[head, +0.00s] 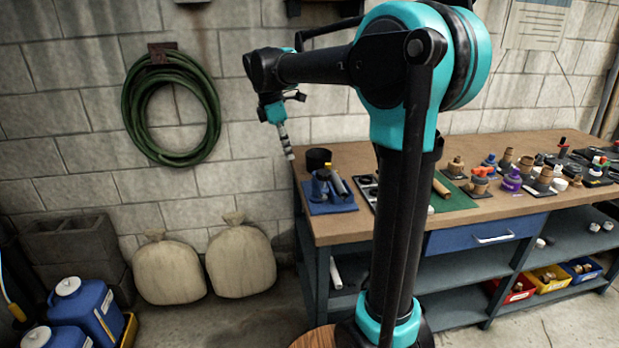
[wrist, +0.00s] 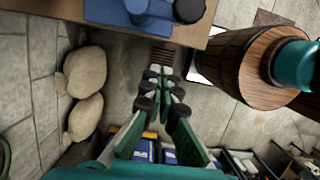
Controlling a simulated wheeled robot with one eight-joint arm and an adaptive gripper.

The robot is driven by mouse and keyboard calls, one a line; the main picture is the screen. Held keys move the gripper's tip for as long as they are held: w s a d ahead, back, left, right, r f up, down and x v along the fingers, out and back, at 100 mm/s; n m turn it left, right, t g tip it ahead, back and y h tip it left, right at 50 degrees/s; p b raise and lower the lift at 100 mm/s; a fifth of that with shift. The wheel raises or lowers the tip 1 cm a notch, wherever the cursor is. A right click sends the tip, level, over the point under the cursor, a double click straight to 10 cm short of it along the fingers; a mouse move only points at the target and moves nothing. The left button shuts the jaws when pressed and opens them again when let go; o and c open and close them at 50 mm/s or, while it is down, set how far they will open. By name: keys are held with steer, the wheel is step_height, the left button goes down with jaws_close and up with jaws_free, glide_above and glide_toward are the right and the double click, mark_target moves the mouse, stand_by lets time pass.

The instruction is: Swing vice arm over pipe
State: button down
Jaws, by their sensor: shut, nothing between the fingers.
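A small blue vice (head: 322,186) with dark parts stands on a blue base at the left end of the workbench. A grey bar lies at a slant beside it; I cannot tell whether it is the pipe or the vice arm. The vice also shows in the wrist view (wrist: 145,10), cut off by the top edge. My gripper (head: 290,156) is shut and empty, pointing down in front of the wall, to the left of the vice and apart from it. In the wrist view my gripper's fingertips (wrist: 160,73) are over the floor, off the bench edge.
The workbench (head: 400,149) holds a black cup (head: 318,158), a green mat (head: 455,197) and several valves and fittings on the right. Two sacks (head: 240,260) lean on the wall below a coiled green hose (head: 135,105). The air around my gripper is clear.

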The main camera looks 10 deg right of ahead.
mark_target(320, 182)
steer(key=d+f, duration=0.6)
steer(key=f, duration=0.3)
steer(key=shift+d+f, duration=0.25)
steer(key=shift+f, duration=0.1)
